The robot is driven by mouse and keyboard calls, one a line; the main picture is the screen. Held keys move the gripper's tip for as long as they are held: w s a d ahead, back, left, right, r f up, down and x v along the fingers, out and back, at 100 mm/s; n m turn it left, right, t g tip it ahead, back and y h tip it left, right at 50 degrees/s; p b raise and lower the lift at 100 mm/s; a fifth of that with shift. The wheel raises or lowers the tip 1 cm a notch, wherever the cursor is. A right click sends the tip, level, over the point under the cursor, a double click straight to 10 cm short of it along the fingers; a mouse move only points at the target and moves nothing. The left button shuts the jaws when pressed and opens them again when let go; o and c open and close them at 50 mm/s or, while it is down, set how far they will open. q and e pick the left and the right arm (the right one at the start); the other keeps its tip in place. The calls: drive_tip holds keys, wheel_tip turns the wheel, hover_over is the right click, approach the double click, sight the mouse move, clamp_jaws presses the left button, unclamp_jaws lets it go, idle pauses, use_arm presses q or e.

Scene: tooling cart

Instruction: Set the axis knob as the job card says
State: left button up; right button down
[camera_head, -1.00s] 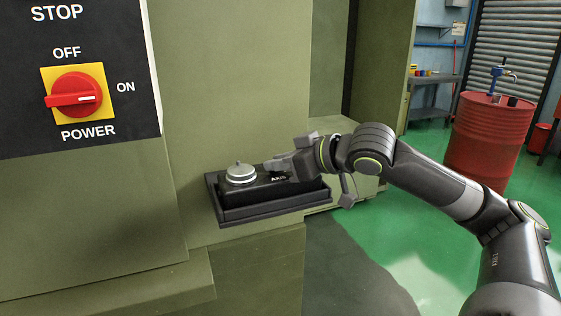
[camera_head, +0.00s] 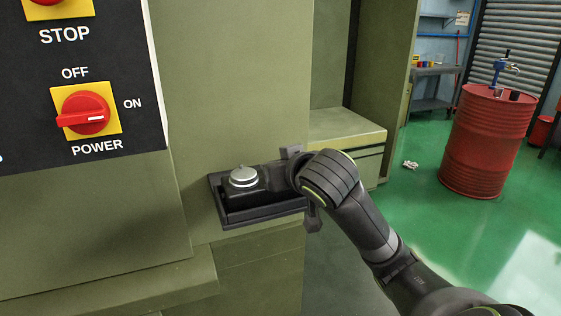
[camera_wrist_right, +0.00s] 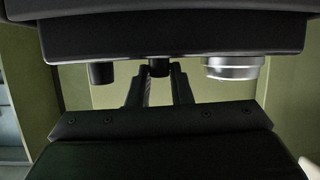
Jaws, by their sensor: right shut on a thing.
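A black control box (camera_head: 237,194) with a silver dial (camera_head: 243,177) on top sits in a dark tray (camera_head: 232,222) on the green machine. In the right wrist view the box (camera_wrist_right: 180,35) shows at the top, with two black knobs and the silver dial (camera_wrist_right: 232,68) sticking down. My right gripper (camera_wrist_right: 159,76) is shut on the middle black knob (camera_wrist_right: 159,67), apparently the axis knob. Its pointer and marks are hidden. In the head view my wrist covers the box's right part and its lettering. My left gripper and the job card are not in view.
A panel with a red power switch (camera_head: 83,113) on a yellow plate is at upper left. A green machine ledge (camera_head: 345,128) lies behind my right arm. A red drum (camera_head: 487,142) stands on the open green floor at right.

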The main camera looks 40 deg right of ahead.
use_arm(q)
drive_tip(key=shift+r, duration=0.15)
use_arm(e)
drive_tip(key=shift+a+m+g+h, duration=0.15)
drive_tip(key=shift+m+g+h, duration=0.15)
drive_tip(key=shift+m+h, duration=0.35)
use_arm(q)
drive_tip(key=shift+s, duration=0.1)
use_arm(e)
drive_tip(key=shift+m+h, duration=0.35)
drive_tip(key=shift+h, duration=0.1)
drive_tip(key=c, duration=1.3)
unclamp_jaws()
drive_tip(key=shift+w, duration=0.1)
